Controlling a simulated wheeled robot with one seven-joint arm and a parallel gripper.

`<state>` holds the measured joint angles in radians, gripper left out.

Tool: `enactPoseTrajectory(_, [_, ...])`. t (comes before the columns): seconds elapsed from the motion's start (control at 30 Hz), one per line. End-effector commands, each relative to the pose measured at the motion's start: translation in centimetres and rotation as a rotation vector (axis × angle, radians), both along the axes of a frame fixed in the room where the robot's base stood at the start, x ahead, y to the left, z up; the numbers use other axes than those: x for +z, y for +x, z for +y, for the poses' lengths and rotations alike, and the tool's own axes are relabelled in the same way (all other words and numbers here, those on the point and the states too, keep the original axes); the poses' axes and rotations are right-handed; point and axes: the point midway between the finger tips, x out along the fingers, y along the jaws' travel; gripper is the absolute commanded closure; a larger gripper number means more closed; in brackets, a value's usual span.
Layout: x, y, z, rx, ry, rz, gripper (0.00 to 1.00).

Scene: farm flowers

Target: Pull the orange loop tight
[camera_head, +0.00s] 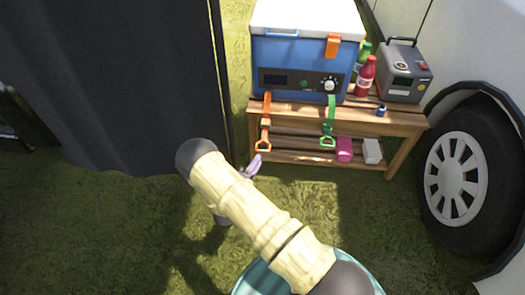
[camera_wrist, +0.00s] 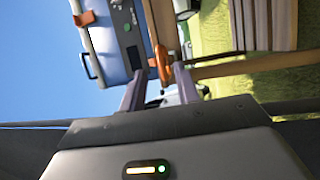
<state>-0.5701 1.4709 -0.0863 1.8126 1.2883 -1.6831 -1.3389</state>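An orange strap hangs from the front of the blue cooler, with the orange loop (camera_head: 263,145) at its lower end in the head view. In the head view my gripper (camera_head: 251,167) is small, just below the loop and partly hidden by my arm.
The blue cooler (camera_head: 290,55) stands on a slatted wooden bench (camera_head: 395,125). A green strap with a loop (camera_head: 328,141) hangs to the right. Bottles (camera_head: 366,77), a grey box (camera_head: 402,80) and small boxes (camera_head: 344,150) share the bench. A dark curtain (camera_head: 120,80) is left; a vehicle wheel (camera_head: 455,178) is right.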

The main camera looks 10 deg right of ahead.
Motion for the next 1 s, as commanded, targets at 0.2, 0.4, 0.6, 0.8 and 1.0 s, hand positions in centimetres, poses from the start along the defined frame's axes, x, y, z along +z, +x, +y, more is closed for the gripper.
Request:
enactPoseTrajectory(0.2, [-0.4,-3.4,3.0,0.003,-0.001,0.002,0.68])
enactPoseTrajectory(0.4, [-1.0,-6.1,5.3,0.003,-0.001,0.001,0.68])
enactPoseTrajectory(0.6, [-1.4,-7.3,6.3,0.000,-0.001,-0.001,0.68])
enactPoseTrajectory(0.8, [-1.5,-7.3,6.3,0.000,0.000,-0.001,0.68])
enactPoseTrajectory(1.0, [-1.5,-7.3,6.3,0.000,-0.001,-0.001,0.68])
